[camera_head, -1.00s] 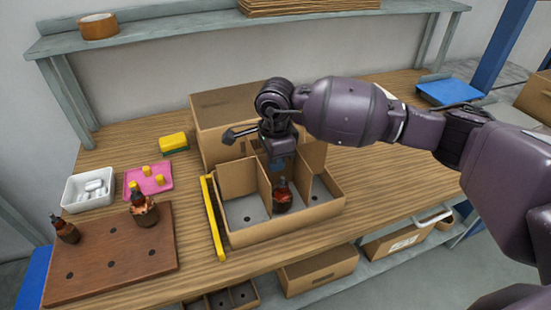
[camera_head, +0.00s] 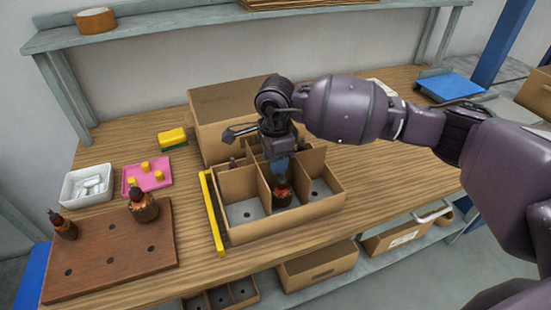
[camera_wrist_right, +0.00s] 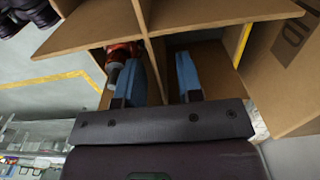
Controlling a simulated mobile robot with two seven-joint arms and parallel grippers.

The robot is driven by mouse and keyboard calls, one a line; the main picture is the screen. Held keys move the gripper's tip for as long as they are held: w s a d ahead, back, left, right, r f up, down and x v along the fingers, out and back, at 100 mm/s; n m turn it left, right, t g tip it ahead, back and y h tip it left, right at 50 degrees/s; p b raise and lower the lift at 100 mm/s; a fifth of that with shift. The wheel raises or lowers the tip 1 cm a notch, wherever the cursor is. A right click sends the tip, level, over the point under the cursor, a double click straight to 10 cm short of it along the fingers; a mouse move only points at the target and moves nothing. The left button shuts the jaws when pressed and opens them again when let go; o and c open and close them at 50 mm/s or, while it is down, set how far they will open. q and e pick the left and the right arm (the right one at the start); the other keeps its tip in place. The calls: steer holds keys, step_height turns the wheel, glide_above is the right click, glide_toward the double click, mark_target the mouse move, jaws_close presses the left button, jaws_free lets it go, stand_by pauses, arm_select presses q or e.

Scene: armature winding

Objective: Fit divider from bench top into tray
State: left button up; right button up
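The tray (camera_head: 285,228) is an open cardboard box on the bench, with round holes in its grey floor. The cardboard divider (camera_head: 265,186) stands upright inside it, its crossing panels splitting the space into compartments; it fills the top of the right wrist view (camera_wrist_right: 210,14). A dark red-brown bottle (camera_head: 282,194) stands in the tray beside the divider, partly hidden. My right gripper (camera_head: 279,168) is above the tray at the middle of the divider. In the right wrist view its blue fingers (camera_wrist_right: 160,78) are apart, on either side of one panel. My left gripper is not in view.
A yellow bar (camera_head: 213,214) lies along the tray's left side. A large closed carton (camera_head: 215,108) stands behind it. A brown holed board (camera_head: 110,250) with two bottles, a pink tray (camera_head: 148,177) and a white tub (camera_head: 66,190) are at left. Bench right is mostly clear.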

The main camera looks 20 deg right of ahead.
step_height(320, 180, up, 3)
steer(key=shift+r, duration=0.1)
step_height(320, 180, up, 7)
steer(key=shift+f+p, duration=0.2)
steer(key=shift+p, duration=0.2)
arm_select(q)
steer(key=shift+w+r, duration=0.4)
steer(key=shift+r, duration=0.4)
arm_select(e)
steer(key=shift+r, duration=0.5)
